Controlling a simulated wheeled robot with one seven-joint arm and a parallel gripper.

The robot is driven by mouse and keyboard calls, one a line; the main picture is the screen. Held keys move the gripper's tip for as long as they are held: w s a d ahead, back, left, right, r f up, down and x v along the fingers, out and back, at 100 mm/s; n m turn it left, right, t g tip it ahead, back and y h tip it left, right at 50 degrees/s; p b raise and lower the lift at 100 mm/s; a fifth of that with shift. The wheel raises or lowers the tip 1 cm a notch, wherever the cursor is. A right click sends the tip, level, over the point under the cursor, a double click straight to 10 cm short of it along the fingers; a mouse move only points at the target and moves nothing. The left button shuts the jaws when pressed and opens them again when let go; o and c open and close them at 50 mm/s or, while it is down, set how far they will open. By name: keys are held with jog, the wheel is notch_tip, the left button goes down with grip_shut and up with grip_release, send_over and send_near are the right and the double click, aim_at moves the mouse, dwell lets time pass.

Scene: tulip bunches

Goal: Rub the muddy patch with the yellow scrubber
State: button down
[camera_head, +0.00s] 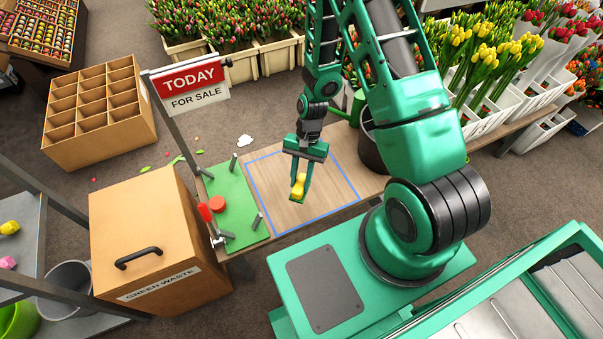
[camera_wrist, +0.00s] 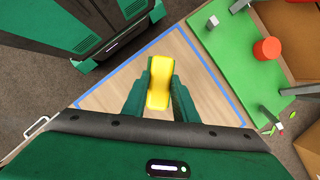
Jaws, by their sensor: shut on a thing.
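My gripper (camera_head: 299,180) is shut on the yellow scrubber (camera_head: 298,186), over the wooden board area (camera_head: 320,200) outlined with a blue line. In the wrist view the yellow scrubber (camera_wrist: 159,83) sits between the two green fingers of my gripper (camera_wrist: 158,98). I cannot tell whether the scrubber touches the wood or hangs just above it. No muddy patch shows clearly in either view; the wood inside the blue outline looks clean where it is visible, and part of it is hidden by my gripper and the scrubber.
A dark bucket (camera_head: 373,150) stands at the right. A green waste box (camera_head: 150,235) and a sale sign (camera_head: 190,85) stand left.

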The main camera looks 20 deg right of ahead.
jog(key=shift+f, duration=3.9)
jog(key=shift+d+r, duration=0.15)
jog(key=shift+d, duration=0.2)
jog(key=shift+d+f, duration=0.25)
jog(key=shift+d, duration=0.85)
jog(key=shift+d+r, duration=0.1)
jog(key=shift+d, duration=0.5)
jog(key=shift+a, duration=2.1)
jog(key=shift+d+r, duration=0.1)
jog(key=shift+r, duration=3.95)
